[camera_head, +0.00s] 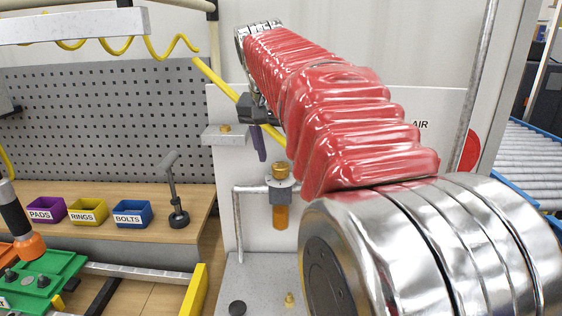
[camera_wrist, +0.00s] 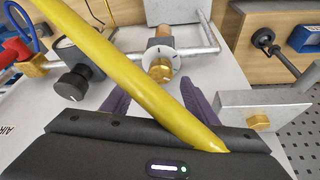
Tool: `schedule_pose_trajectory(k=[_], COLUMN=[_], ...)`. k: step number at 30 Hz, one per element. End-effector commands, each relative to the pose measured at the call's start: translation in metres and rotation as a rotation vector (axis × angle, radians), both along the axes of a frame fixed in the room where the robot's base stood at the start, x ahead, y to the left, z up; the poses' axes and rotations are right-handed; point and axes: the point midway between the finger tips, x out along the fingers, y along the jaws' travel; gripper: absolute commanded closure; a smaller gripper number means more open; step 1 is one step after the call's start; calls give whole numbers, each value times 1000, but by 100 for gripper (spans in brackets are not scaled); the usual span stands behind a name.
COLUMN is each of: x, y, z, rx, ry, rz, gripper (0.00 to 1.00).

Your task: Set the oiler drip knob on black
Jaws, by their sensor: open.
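The oiler (camera_head: 281,215) has an amber bowl and a brass drip knob (camera_head: 281,170) on top. In the wrist view the drip knob (camera_wrist: 160,70) sits in a pale round dial (camera_wrist: 174,56) with small dark marks; which mark it points to I cannot tell. My gripper (camera_head: 260,157) is above and a little left of the knob in the head view. In the wrist view my gripper (camera_wrist: 158,92) has its two purple fingers spread, with the knob beyond the gap between them. The fingers look empty and apart from the knob.
A yellow hose (camera_wrist: 125,70) crosses in front of my fingers and the dial's edge. A black knob (camera_wrist: 72,84) is left of the dial in the wrist view. A bracket with a brass nut (camera_wrist: 258,123) stands close on the right. Bins (camera_head: 88,212) stand on the bench.

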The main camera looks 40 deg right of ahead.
Motion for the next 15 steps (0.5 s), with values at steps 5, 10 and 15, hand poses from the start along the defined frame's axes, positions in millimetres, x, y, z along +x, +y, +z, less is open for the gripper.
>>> schedule_pose_trajectory(k=[5, 10, 15], x=[5, 7, 7], y=[-7, -9, -9], z=[-21, -29, -29], rx=[1, 0, 0], ry=[2, 1, 0], rz=[-1, 0, 0], gripper=[47, 47, 47])
